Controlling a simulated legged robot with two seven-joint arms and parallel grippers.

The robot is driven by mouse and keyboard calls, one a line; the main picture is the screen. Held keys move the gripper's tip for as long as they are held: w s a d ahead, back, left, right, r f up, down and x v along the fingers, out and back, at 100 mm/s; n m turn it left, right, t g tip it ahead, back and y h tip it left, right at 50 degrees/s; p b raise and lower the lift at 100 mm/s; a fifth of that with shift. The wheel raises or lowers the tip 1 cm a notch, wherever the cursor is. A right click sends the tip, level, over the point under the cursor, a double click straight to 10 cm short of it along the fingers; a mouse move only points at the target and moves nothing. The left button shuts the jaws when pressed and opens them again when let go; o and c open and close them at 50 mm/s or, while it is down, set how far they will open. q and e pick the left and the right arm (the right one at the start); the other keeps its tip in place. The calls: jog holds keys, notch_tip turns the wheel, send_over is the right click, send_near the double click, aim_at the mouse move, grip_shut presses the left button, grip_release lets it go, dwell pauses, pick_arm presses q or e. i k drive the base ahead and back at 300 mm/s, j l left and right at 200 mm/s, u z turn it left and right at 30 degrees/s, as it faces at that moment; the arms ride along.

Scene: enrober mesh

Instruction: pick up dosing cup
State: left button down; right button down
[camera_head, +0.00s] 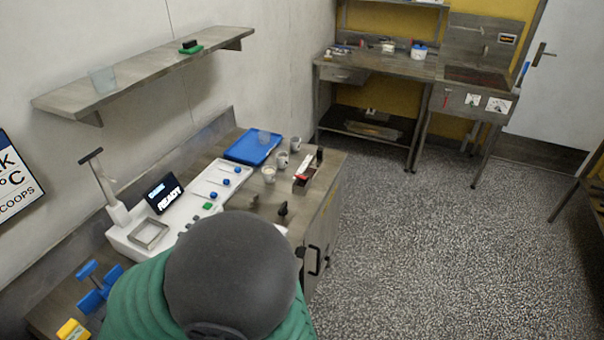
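Several small cups stand towards the far end of the steel bench (325,181). A pale cup (269,175) is nearest, a second cup (282,160) is behind it, and a third cup (296,144) is farther back. A clear cup (264,137) stands in the blue tray (243,151) to their left. I cannot tell which of these is the dosing cup. Neither of my grippers is in view.
A large dark grey dome (232,265) above green hides the bench's near part. A white machine with a "READY" screen (164,196) stands along the wall. A clear container (103,80) is on the wall shelf (150,73). The speckled floor (430,240) is open on the right.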

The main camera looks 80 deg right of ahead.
aim_at(282, 157)
jog(key=k+l+z, duration=0.1)
jog(key=k+l, duration=0.7)
jog(key=k+l+z, duration=0.15)
jog(key=k+l, duration=0.25)
jog(key=l, duration=0.2)
jog(key=k+l, duration=0.4)
jog(key=k+l+z, duration=0.15)
jog(key=k+l, duration=0.2)
jog(key=l, duration=0.3)
jog(key=k+l, duration=0.35)
jog(key=l, duration=0.2)
jog(key=k+l+z, duration=0.15)
jog(key=k+l, duration=0.2)
jog(key=l, duration=0.2)
jog(key=k+l+z, duration=0.1)
jog(key=k+l, duration=0.25)
jog(key=l, duration=0.25)
jog(key=u, duration=0.3)
jog(key=i+l+u, duration=0.15)
jog(key=l+u, duration=0.15)
jog(key=i+l+u, duration=0.15)
jog(key=l+u, duration=0.15)
jog(key=i+l+u, duration=0.1)
jog(key=l+u, duration=0.9)
jog(key=l, duration=3.35)
jog(key=i+z, duration=0.1)
jog(key=i, duration=0.4)
